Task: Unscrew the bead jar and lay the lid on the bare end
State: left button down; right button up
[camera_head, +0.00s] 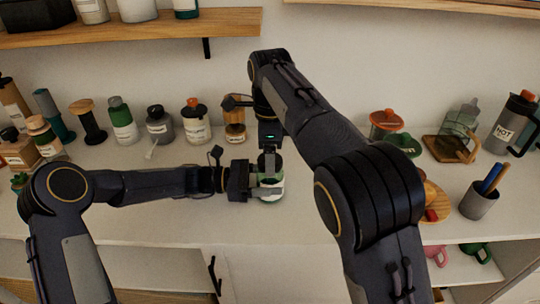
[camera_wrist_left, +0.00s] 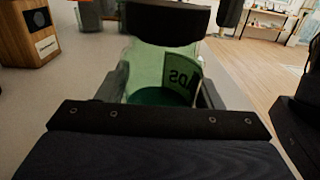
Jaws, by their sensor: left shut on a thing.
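The bead jar (camera_head: 272,194) stands on the white counter, mostly covered by my grippers. My left gripper (camera_head: 264,188) comes in from the left and is shut on the jar's body. My right gripper (camera_head: 270,160) points down from above, right over the jar's top. Green shows beside its fingers, probably the lid, but the lid is mostly hidden. I cannot tell whether the right fingers are closed on it.
Several bottles and jars, one a green-capped bottle (camera_head: 122,122), line the counter's back left. A pen cup (camera_head: 479,200), a kettle-like flask (camera_head: 508,128) and a glass carafe (camera_head: 462,120) stand right. A wooden shelf (camera_head: 130,27) hangs above.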

jog(key=shift+f, duration=0.6)
